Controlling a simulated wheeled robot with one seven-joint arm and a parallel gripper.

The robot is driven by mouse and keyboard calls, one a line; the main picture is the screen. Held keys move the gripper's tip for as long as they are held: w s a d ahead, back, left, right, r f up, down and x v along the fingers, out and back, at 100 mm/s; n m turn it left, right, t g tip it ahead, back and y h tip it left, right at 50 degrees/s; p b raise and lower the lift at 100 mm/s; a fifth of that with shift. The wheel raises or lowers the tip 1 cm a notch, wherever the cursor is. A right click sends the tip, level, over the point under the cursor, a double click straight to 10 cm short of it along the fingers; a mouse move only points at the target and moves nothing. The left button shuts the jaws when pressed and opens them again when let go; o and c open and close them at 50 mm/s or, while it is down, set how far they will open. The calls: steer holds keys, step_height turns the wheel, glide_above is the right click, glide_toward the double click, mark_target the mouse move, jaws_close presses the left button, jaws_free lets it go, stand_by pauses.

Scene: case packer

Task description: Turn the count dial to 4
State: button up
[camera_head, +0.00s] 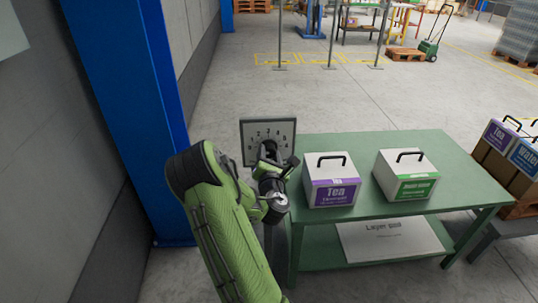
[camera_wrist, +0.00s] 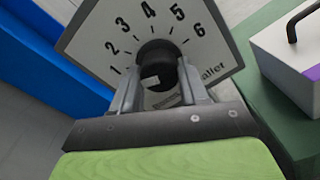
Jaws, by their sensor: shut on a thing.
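The count dial is a black round knob (camera_wrist: 156,54) on a pale square plate (camera_wrist: 105,45) with a dark frame and the numbers 1 to 6 in an arc. In the wrist view the plate looks tilted. In the head view the plate (camera_head: 257,128) stands upright at the left end of the green table. My gripper (camera_wrist: 158,78) is shut on the knob, one finger on each side; it also shows in the head view (camera_head: 268,153). A small pale patch shows on the knob between the fingers. I cannot tell which number the knob points to.
A purple-labelled Tea case (camera_head: 330,171) and a green-labelled case (camera_head: 408,168) stand on the green table (camera_head: 370,215), right of the dial. A blue column (camera_head: 130,110) and grey wall rise at left. More cases (camera_head: 505,137) stand at right.

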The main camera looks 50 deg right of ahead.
steer(key=m, duration=0.4)
steer(key=shift+m+p, duration=0.3)
steer(key=shift+p, duration=0.05)
steer(key=m+p, duration=0.1)
steer(key=m, duration=0.4)
steer(key=shift+r, duration=0.1)
steer(key=m+p, duration=0.1)
steer(key=m, duration=0.3)
steer(key=shift+m, duration=0.3)
steer(key=m+p, duration=0.1)
steer(key=m, duration=0.3)
steer(key=shift+m+y, duration=0.3)
steer(key=o, duration=1.1)
steer(key=shift+t, duration=0.3)
steer(key=shift+c, duration=0.2)
